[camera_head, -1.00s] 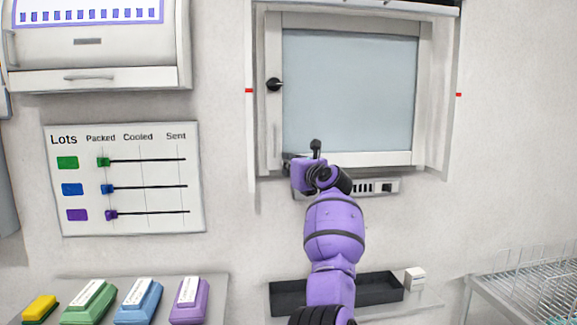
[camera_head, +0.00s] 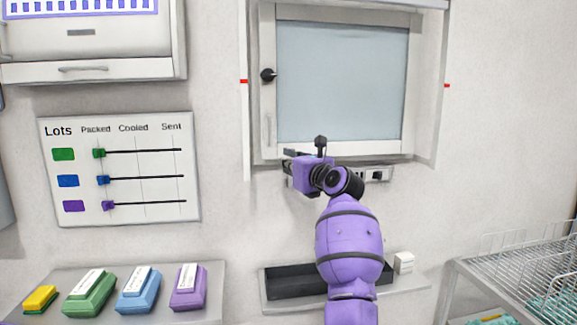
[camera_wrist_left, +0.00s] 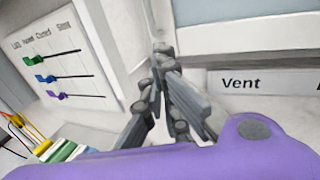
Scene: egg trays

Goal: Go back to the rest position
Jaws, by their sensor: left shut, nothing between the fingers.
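My left arm, purple with dark joints, reaches up in the middle of the head view. Its left gripper (camera_head: 288,163) is in front of the wall just below the lower left of the window hatch (camera_head: 342,82). In the left wrist view the dark fingers (camera_wrist_left: 162,58) are shut with nothing between them. The hatch's closed grey pane has a black knob (camera_head: 268,75) at its left. A strip panel (camera_head: 376,174) under the hatch is partly hidden by my wrist. A "Vent" label (camera_wrist_left: 241,84) shows in the left wrist view. My right gripper is not in view.
A lots board (camera_head: 120,215) with three sliders hangs at left, under a cabinet (camera_head: 95,70). Yellow, green, blue and purple blocks lie on a shelf (camera_head: 215,300) below. A black tray (camera_head: 290,283) sits behind my arm, with a white box (camera_head: 404,263) beside it. A wire rack (camera_head: 500,260) stands at right.

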